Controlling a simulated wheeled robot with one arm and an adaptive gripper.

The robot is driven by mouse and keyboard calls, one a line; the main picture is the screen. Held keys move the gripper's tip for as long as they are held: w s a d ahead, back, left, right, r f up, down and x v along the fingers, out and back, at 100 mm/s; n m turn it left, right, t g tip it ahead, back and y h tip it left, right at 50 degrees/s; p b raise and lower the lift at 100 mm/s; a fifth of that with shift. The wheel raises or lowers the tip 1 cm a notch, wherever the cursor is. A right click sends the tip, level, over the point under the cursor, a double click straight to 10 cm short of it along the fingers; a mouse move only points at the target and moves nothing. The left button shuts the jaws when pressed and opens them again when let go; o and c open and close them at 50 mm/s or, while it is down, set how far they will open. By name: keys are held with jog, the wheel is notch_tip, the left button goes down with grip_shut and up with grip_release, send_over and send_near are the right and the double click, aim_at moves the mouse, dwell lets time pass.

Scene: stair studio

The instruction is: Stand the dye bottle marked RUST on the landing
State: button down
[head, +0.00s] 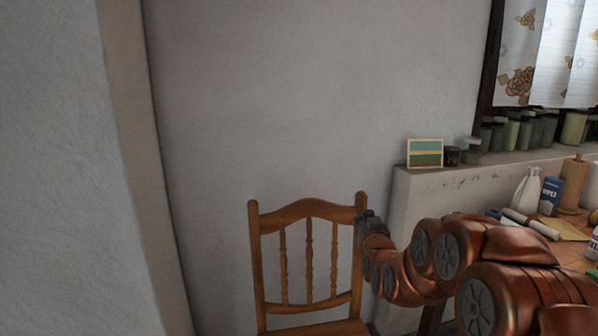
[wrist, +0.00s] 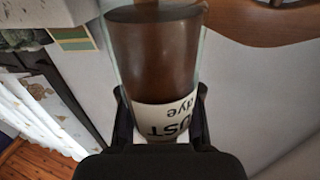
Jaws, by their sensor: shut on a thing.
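The dye bottle (wrist: 153,60) fills the middle of the wrist view. It is clear glass with dark brown contents and a white label (wrist: 165,115), on which "UST" and "dye" show upside down in the picture. My gripper (wrist: 161,112) is shut on it around the label, one finger on each side. In the head view my gripper (head: 369,222) is beside the top right post of a wooden chair; I cannot make out the bottle there. I see no landing that I can be sure of in either view.
The wooden chair (head: 309,208) stands against the wall, close to my gripper. A ledge (head: 440,178) at right carries a small picture (head: 425,153) and several jars. A cluttered table (head: 575,250) is at far right. Plain wall (head: 300,100) is above the chair.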

notch_tip(320, 180, up, 18)
jog(key=p, duration=1.6)
jog(key=shift+f, duration=0.1)
jog(key=s+d+f+m+h+b, duration=0.1)
jog(key=s+d+f+b, duration=0.45)
jog(key=d, duration=0.45)
jog(key=s+d+f+m+h+b, duration=0.15)
jog(key=s+d+f+b, duration=0.25)
jog(key=s+d+b, duration=0.45)
jog(key=s+d+f+m+h+b, duration=0.1)
jog(key=s+d+f+h+b, duration=0.25)
jog(key=d, duration=0.75)
jog(key=s+d+f+g+b, duration=0.1)
jog(key=s+d+f+b, duration=0.4)
jog(key=s, duration=0.5)
notch_tip(320, 180, down, 2)
jog(key=b, duration=0.3)
jog(key=shift+s+d+f, duration=0.2)
jog(key=shift+s+d, duration=0.05)
jog(key=shift+s, duration=0.05)
jog(key=shift+w+r, duration=0.1)
